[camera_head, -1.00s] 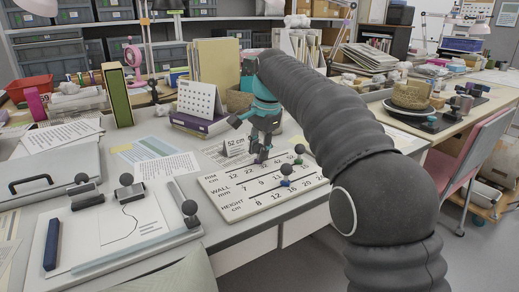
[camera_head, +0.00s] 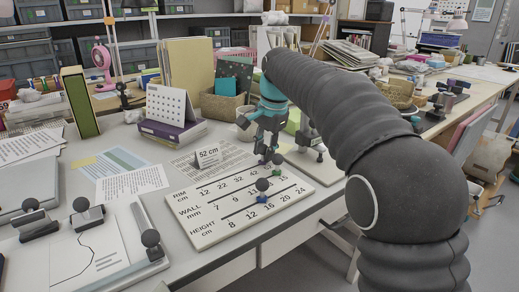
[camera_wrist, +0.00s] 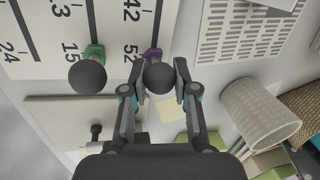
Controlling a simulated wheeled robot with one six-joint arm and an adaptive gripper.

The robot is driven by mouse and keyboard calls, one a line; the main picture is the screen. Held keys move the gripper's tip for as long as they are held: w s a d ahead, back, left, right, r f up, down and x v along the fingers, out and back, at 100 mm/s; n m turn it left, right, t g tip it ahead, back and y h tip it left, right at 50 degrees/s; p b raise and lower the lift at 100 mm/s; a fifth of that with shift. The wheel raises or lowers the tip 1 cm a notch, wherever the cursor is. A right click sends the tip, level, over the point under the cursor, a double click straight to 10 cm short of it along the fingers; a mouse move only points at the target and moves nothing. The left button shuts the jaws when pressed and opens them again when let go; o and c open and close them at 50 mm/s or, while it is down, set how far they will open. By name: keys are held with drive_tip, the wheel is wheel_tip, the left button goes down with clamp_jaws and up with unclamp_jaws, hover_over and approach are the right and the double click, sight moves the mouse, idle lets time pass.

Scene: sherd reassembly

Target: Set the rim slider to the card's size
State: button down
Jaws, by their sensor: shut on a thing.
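The white slider board (camera_head: 215,235) lies on the table with rows marked RIM, WALL and HEIGHT. The small standing card (camera_head: 209,156) reads "52 cm". My gripper (camera_head: 266,156) is shut on the dark ball knob of the rim slider, which has a purple base (camera_wrist: 153,55). In the wrist view the knob (camera_wrist: 158,78) sits between my fingertips (camera_wrist: 157,90), and the purple base is beside the 52 mark. The wall slider (camera_wrist: 92,65), green with a dark ball, stands close by near 15. The height slider (camera_head: 262,188) is blue.
A pale cup (camera_wrist: 260,110) and a woven basket stand behind my gripper. A white plate with a knobbed fixture (camera_head: 315,165) lies just right of the board. A purple box with a calendar (camera_head: 172,110) stands behind the card. Printed sheets lie left of the board.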

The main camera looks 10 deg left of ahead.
drive_tip(key=c, duration=0.9)
unclamp_jaws()
drive_tip(key=shift+w+d, duration=0.1)
drive_tip(key=shift+d, duration=0.15)
drive_tip(key=shift+o, duration=0.2)
drive_tip(key=shift+a, duration=0.3)
drive_tip(key=v, duration=1.2)
